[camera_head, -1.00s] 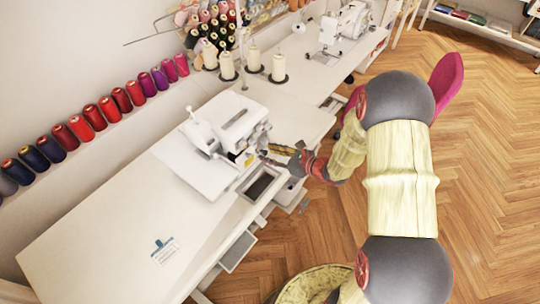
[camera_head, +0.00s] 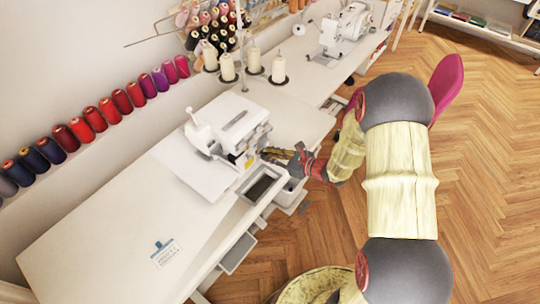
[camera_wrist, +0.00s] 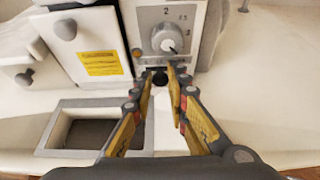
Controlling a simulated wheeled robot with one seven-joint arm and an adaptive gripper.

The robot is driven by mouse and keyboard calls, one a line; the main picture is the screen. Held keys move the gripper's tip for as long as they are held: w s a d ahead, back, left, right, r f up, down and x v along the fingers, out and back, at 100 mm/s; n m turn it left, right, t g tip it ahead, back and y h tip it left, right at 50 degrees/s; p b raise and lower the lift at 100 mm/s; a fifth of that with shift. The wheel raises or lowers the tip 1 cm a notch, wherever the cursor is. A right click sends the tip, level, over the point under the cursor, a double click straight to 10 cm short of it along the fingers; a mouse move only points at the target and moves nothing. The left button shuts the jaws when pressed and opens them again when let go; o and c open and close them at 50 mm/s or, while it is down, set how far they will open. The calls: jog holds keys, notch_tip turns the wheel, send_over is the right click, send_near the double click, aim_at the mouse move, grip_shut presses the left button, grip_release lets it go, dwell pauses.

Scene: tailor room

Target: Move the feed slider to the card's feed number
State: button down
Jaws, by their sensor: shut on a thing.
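The white overlock machine (camera_head: 226,128) stands on the long white table. In the wrist view its front (camera_wrist: 95,45) carries a grey dial (camera_wrist: 170,38) with printed numbers, and a dark slider knob (camera_wrist: 160,80) sits below the dial. My gripper (camera_wrist: 159,75) has its two fingertips on either side of this knob, shut on it. In the head view my gripper (camera_head: 264,154) reaches the machine's front right side. The slider's scale is too small and partly hidden to read. The card (camera_head: 167,254), under a blue clip, lies on the table front; its print is unreadable here.
A rectangular tray (camera_wrist: 55,128) with a dark inside lies left of my fingers, close to the machine. Thread cones (camera_head: 253,61) stand behind it. Another sewing machine (camera_head: 340,35) is farther back. The table's front left is mostly bare.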

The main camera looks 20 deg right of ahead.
dwell(0.5)
jog(key=shift+s+a, duration=0.5)
jog(key=shift+a, duration=0.15)
jog(key=c, duration=1.8)
grip_release()
jog(key=shift+c, duration=0.2)
jog(key=shift+o, duration=0.5)
jog(key=shift+d, duration=0.15)
jog(key=v, duration=1.1)
jog(key=shift+s+d, duration=0.2)
jog(key=shift+s, duration=0.15)
